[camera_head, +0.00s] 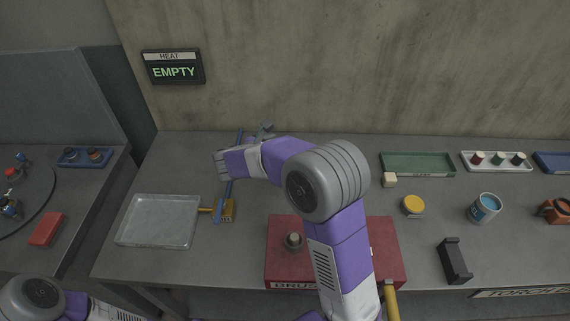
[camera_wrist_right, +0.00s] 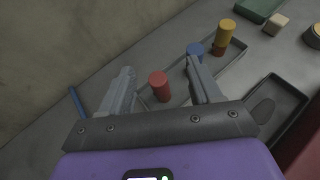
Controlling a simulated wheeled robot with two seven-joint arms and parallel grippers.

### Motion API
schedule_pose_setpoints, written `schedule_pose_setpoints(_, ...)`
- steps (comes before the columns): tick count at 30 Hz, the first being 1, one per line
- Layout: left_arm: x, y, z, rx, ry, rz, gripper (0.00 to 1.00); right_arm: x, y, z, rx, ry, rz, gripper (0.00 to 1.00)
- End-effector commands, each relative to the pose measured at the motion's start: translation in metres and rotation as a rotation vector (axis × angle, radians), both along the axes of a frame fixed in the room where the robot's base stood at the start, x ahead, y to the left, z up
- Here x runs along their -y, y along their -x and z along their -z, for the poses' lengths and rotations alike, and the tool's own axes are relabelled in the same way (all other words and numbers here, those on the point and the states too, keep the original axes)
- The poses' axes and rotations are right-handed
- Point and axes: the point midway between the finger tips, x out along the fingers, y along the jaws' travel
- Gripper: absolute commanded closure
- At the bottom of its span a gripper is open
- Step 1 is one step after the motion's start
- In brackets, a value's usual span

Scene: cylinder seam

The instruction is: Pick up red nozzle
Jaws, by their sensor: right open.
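A red cylinder (camera_wrist_right: 159,85), which looks like the red nozzle, stands upright in the right wrist view. It shows between the two fingers of my right gripper (camera_wrist_right: 163,82), which are open and apart from each other. Whether either finger touches it I cannot tell. A blue cylinder (camera_wrist_right: 194,49) stands behind it by the right fingertip. In the head view my right arm crosses the table and hides this spot and most of its gripper. My left arm shows only at the lower left corner, its gripper outside the picture.
In the wrist view a yellow cylinder (camera_wrist_right: 227,31) sits above a second red piece (camera_wrist_right: 219,51). A dark tray (camera_wrist_right: 272,105) lies to the right. In the head view are a green tray (camera_head: 418,175), cream cube (camera_head: 390,180), red box (camera_head: 387,250) and clear tray (camera_head: 160,197).

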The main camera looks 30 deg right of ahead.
Motion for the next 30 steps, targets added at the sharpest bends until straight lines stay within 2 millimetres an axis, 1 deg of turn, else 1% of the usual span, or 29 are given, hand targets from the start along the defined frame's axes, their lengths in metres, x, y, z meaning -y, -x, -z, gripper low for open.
schedule_pose_setpoints(1, 0.0, -0.001, 0.012, 0.001, 0.0, 0.0, 0.57, 0.0, 0.0, 0.012, -0.001, 0.0, 0.0, 0.37)
schedule_pose_setpoints(5, 0.0, -0.001, 0.029, 0.002, 0.0, -0.001, 0.57, 0.0, 0.0, 0.03, -0.001, 0.0, 0.0, 0.37)
schedule_pose_setpoints(9, 0.0, -0.001, 0.051, 0.002, 0.0, -0.001, 0.57, 0.0, -0.001, 0.051, -0.001, 0.0, 0.0, 0.37)
schedule_pose_setpoints(12, 0.0, -0.001, 0.061, 0.002, 0.0, -0.001, 0.57, 0.0, -0.001, 0.061, -0.001, 0.0, 0.0, 0.37)
schedule_pose_setpoints(17, 0.0, -0.001, 0.067, 0.002, 0.0, -0.001, 0.57, 0.003, -0.002, 0.068, -0.001, 0.001, 0.0, 0.37)
schedule_pose_setpoints(22, 0.0, -0.001, 0.071, 0.002, 0.0, 0.0, 0.57, 0.017, -0.008, 0.075, 0.0, 0.0, 0.003, 0.37)
schedule_pose_setpoints(26, 0.0, -0.002, 0.074, 0.002, 0.0, 0.0, 0.57, 0.024, -0.013, 0.081, -0.002, 0.001, 0.001, 0.37)
schedule_pose_setpoints(30, 0.0, -0.002, 0.081, 0.002, 0.0, 0.0, 0.57, 0.035, -0.022, 0.094, -0.002, 0.001, 0.002, 0.37)
